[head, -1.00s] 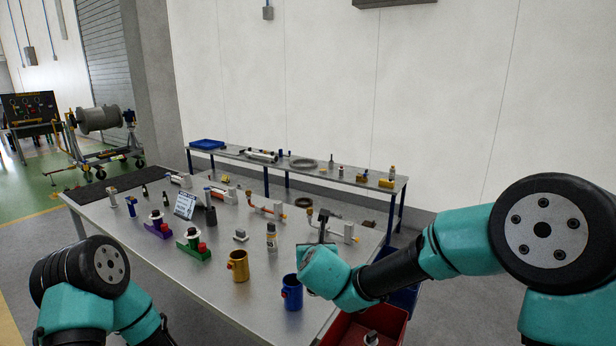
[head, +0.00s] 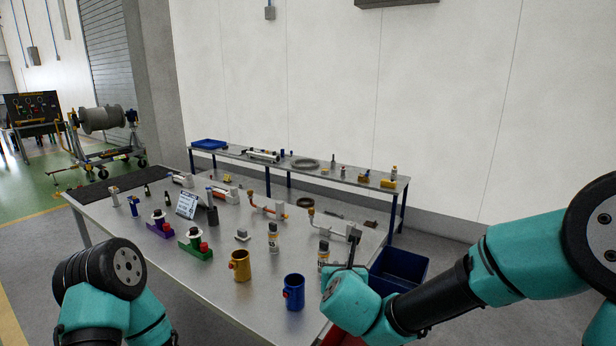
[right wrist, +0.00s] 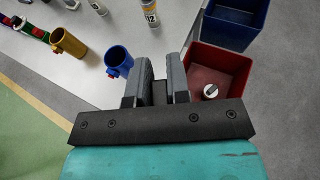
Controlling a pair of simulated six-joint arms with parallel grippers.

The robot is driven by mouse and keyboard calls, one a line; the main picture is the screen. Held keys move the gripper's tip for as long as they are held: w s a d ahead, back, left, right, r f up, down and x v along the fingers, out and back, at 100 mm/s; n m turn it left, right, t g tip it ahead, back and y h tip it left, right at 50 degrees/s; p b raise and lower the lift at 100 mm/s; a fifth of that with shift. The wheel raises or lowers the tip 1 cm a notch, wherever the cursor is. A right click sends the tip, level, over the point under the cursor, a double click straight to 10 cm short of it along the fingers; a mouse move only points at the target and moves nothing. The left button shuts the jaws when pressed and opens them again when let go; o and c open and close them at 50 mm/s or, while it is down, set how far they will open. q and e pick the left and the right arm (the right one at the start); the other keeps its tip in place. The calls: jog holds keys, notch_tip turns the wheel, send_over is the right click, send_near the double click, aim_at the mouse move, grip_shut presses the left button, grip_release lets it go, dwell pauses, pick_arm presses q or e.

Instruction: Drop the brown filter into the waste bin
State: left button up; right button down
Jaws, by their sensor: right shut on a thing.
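My right gripper (head: 350,246) is at the right end of the table, left of a blue bin (head: 402,272) in the head view. In the right wrist view its fingers (right wrist: 161,88) are close together around something dark, mostly hidden; I cannot tell whether it is the brown filter. I make out no brown filter elsewhere. A red bin (right wrist: 236,70) is just right of the fingers in that view, with a small pale, dark-topped part (right wrist: 210,91) inside. The blue bin (right wrist: 236,22) is beyond it. Which is the waste bin is not marked. My left gripper is out of view.
A blue cup (head: 293,291), a gold cup (head: 239,265) and a bottle (head: 323,254) stand on the table near the right arm. Pipe fittings (head: 268,209), coloured stands and a sign (head: 187,205) are further back. A low bench (head: 330,172) runs along the wall.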

jog(key=w+d+f+m+g+h, duration=0.2)
jog(key=d+f+m+h, duration=0.1)
jog(key=d, duration=0.3)
jog(key=w+d+f+m+g+h, duration=0.2)
jog(key=w+d+f+m+h, duration=0.1)
jog(key=d+f+m+h, duration=0.1)
jog(key=shift+w+d+m+h, duration=0.3)
jog(key=shift+d+m+h, duration=0.3)
jog(key=shift+d+h, duration=0.45)
jog(key=shift+d+f, duration=0.15)
jog(key=shift+f, duration=2.9)
jog(key=c, duration=1)
grip_release()
